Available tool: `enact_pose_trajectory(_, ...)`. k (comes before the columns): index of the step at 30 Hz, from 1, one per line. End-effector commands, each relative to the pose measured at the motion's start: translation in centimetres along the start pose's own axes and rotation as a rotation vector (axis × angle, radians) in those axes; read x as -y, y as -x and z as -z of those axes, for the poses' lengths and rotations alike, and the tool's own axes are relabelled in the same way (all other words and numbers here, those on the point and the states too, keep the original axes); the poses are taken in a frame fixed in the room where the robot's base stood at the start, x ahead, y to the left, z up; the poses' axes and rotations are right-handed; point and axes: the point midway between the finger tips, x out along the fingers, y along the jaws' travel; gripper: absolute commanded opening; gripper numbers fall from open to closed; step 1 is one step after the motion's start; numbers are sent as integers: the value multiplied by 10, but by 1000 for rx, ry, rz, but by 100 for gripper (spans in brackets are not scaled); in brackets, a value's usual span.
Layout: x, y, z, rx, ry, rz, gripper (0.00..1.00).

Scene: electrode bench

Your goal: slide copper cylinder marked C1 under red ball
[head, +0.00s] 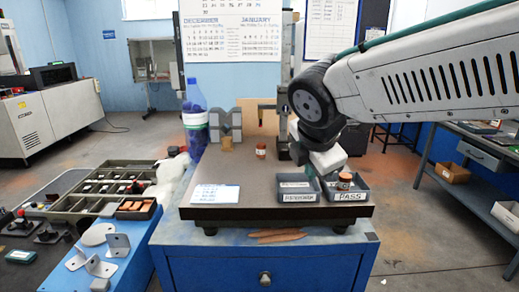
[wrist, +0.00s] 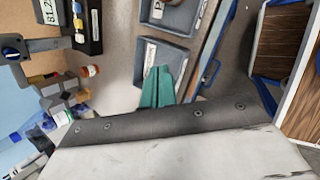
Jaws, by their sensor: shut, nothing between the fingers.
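A copper cylinder (head: 260,151) with a pale label stands on the dark bench plate, left of my arm. In the wrist view a copper-orange cylinder (wrist: 90,71) shows left of my gripper, apart from it. Another copper cylinder (head: 344,180) is at the right tray, below my wrist. I cannot read the mark C1 on either. I cannot make out a red ball in either view. My gripper (wrist: 174,72), with teal fingers, is shut and empty, over or beside a grey tray (wrist: 189,52). Its fingertips are not clear in the head view.
The left tray (head: 291,198) and the PASS tray (head: 362,195) sit at the plate's front right. A white card (head: 215,195) lies front left. A blue bottle (head: 194,120), metal blocks (head: 225,120) and a small tan block stand behind. The plate's middle is clear.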

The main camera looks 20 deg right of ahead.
Motion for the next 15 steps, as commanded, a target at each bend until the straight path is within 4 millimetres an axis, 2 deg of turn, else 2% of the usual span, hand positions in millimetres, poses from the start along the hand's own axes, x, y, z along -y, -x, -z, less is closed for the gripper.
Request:
enact_pose_trajectory(1, -22, -3, 7, 14, 194, -44, 0)
enact_pose_trajectory(3, -49, -5, 16, 42, 455, -102, 0)
enact_pose_trajectory(6, -80, -6, 29, 86, 761, -169, 0)
enact_pose_trajectory(10, -105, -7, 43, 133, 1023, -221, 0)
enact_pose_trajectory(15, -118, -11, 50, 161, 1150, -244, 0)
